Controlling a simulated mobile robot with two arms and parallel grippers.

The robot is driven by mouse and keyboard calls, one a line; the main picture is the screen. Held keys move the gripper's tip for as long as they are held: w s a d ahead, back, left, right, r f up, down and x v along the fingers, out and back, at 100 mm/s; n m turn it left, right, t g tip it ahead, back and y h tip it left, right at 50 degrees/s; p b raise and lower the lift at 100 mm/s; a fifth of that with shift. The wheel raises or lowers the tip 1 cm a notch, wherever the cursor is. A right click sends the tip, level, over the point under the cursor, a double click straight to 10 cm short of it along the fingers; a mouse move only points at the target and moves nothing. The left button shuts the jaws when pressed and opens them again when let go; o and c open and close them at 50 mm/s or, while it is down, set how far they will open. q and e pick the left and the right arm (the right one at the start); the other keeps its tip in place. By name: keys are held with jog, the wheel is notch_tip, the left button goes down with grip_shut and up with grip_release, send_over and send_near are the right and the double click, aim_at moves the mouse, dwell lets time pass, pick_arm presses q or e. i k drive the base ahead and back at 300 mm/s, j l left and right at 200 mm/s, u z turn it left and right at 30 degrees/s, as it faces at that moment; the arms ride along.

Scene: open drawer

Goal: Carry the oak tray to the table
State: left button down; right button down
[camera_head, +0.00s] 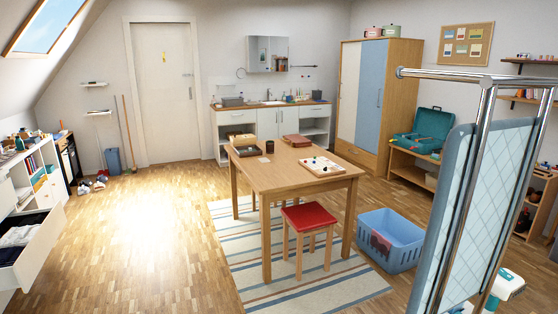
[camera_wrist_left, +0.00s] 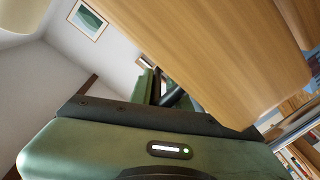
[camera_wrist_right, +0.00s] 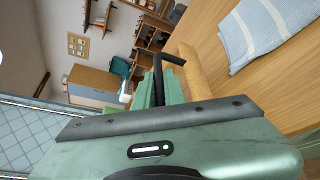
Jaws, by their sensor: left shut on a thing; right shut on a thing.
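The oak tray shows close up in the left wrist view (camera_wrist_left: 225,55) as a broad plain wooden surface. It also shows in the right wrist view (camera_wrist_right: 205,38), with a folded pale blue and white striped cloth (camera_wrist_right: 262,35) on it. My left gripper (camera_wrist_left: 162,92) is shut at the tray's edge. My right gripper (camera_wrist_right: 166,84) is shut on the tray's edge by its rounded end piece. The fingertips are partly hidden. The head view shows neither the tray nor my grippers. The wooden table (camera_head: 270,178) stands ahead in the room's middle.
On the table are a box (camera_head: 246,139), a reddish case (camera_head: 297,140) and a white board (camera_head: 320,166). A red stool (camera_head: 309,217) stands at its near side. A blue basket (camera_head: 391,240) and a chrome-framed screen (camera_head: 455,200) stand right. An open drawer (camera_head: 38,250) juts out left; floor between is clear.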

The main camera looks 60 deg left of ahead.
aim_at(273, 169)
jog(key=k+z, duration=0.15)
jog(key=z, duration=0.2)
jog(key=k+z, duration=0.15)
jog(key=z, duration=1.5)
jog(key=j+z, duration=0.1)
jog(key=z, duration=0.25)
jog(key=k+z, duration=0.1)
jog(key=z, duration=0.25)
jog(key=j+z, duration=0.1)
jog(key=z, duration=0.25)
jog(key=k+j, duration=0.15)
jog(key=k, duration=0.45)
jog(key=k+j+z, duration=0.1)
jog(key=k, duration=0.5)
jog(key=k+j+z, duration=0.1)
jog(key=k+z, duration=0.35)
jog(key=k, duration=0.15)
jog(key=k+l+z, duration=0.1)
jog(key=k+z, duration=0.4)
jog(key=k+j+z, duration=0.1)
jog(key=k+z, duration=0.7)
jog(key=k+l+z, duration=0.1)
jog(key=k+z, duration=0.55)
jog(key=k, duration=0.95)
jog(key=z, duration=0.35)
jog(key=k+z, duration=0.15)
jog(key=z, duration=0.2)
jog(key=l+z, duration=0.1)
jog(key=z, duration=0.25)
